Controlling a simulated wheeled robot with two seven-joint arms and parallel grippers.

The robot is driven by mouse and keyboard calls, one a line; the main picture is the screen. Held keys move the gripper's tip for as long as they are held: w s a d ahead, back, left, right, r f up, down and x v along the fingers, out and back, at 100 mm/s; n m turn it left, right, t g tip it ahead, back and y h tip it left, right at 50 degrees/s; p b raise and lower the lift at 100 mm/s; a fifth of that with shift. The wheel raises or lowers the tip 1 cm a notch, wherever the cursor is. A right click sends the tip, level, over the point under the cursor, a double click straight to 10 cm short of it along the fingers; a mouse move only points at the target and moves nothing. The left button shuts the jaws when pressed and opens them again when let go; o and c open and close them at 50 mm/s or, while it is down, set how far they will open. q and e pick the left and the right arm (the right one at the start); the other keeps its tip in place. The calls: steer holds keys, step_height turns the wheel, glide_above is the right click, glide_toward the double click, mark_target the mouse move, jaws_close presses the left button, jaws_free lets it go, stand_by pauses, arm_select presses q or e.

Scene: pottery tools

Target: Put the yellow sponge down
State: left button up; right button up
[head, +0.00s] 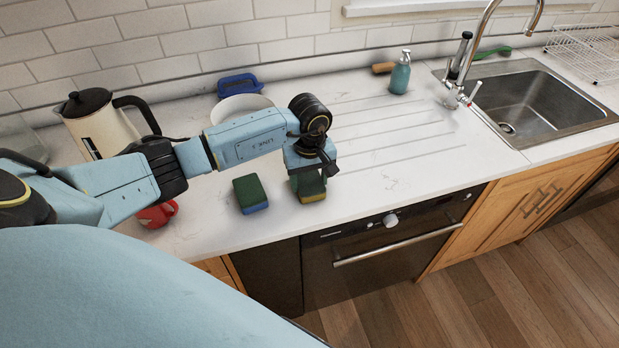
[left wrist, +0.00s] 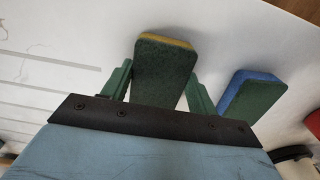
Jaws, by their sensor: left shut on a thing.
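The yellow sponge (head: 312,190) has a dark green top and a yellow lower layer. It is at the front part of the white counter (head: 390,180), under my left gripper (head: 312,172). In the left wrist view the sponge (left wrist: 162,72) sits between the two green fingers of my left gripper (left wrist: 158,88), which is shut on it. The sponge is on the counter or very close above it; I cannot tell which. The gripper and wrist hide part of it in the head view. My right gripper is not in view.
A blue sponge with a green top (head: 250,193) lies just left of the yellow one. A teal soap bottle (head: 400,76) stands behind. Counter to the right is clear.

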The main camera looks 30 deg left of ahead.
mark_target(310, 182)
arm_select(q)
steer(key=o, duration=0.7)
steer(key=shift+f, duration=0.1)
steer(key=shift+c, duration=0.2)
step_height(310, 182, up, 12)
steer(key=shift+d, duration=0.1)
